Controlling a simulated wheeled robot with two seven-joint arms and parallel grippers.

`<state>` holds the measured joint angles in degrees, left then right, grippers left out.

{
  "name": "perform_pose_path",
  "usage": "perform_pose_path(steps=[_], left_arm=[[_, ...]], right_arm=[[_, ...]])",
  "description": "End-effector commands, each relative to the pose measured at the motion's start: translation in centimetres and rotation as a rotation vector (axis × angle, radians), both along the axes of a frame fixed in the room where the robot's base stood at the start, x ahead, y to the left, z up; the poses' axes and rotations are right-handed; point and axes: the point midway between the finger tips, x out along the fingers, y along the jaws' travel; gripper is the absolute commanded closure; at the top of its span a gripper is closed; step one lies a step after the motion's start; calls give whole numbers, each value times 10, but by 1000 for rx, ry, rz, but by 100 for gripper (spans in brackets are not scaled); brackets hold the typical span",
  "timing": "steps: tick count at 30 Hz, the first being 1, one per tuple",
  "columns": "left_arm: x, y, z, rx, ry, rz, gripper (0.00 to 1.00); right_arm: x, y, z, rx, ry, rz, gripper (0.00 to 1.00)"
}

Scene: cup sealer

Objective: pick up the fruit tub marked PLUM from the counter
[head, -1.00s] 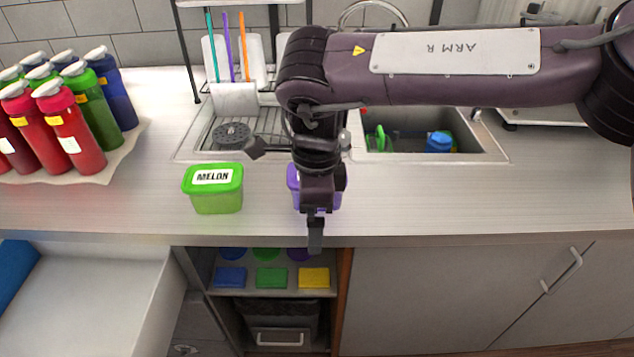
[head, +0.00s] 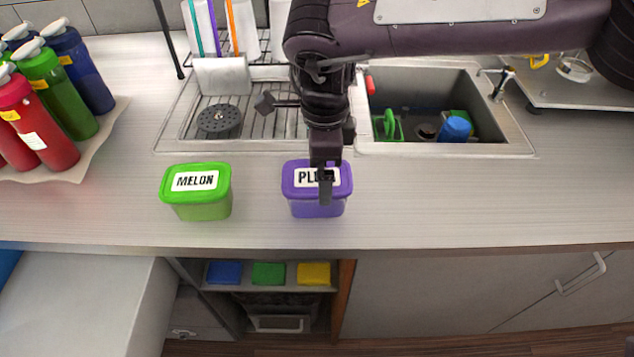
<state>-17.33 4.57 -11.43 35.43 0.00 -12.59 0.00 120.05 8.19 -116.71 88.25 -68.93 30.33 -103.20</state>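The purple tub marked PLUM (head: 300,203) stands upright on the counter, its lid label partly covered. My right gripper (head: 325,200) points down in front of the tub in this view, with a dark finger across the lid and label. Only one finger shows clearly, so its opening and any contact with the tub cannot be told. My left gripper is not in view.
A green tub marked MELON (head: 195,208) stands to the left of the PLUM tub. Behind are a drying rack (head: 264,128) and a sink (head: 409,90). Several bottles (head: 48,142) stand at left. The counter's front right is clear.

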Motion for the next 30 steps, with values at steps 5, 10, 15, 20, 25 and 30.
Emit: perform_pose_path(steps=[5, 10, 15, 20, 25, 30], left_arm=[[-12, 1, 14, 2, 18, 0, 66], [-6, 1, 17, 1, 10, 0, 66], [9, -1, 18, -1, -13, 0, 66], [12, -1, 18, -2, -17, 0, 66], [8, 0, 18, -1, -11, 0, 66], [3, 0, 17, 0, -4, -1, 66]], right_arm=[[-5, 6, -24, -2, 5, 1, 0], [-4, 6, -44, -2, 2, -1, 0], [-4, 6, -47, -1, 0, -1, 0], [-4, 6, -47, -1, 1, -1, 9], [-4, 6, -47, -1, 1, -1, 31], [-4, 6, -47, -1, 1, -1, 54]])
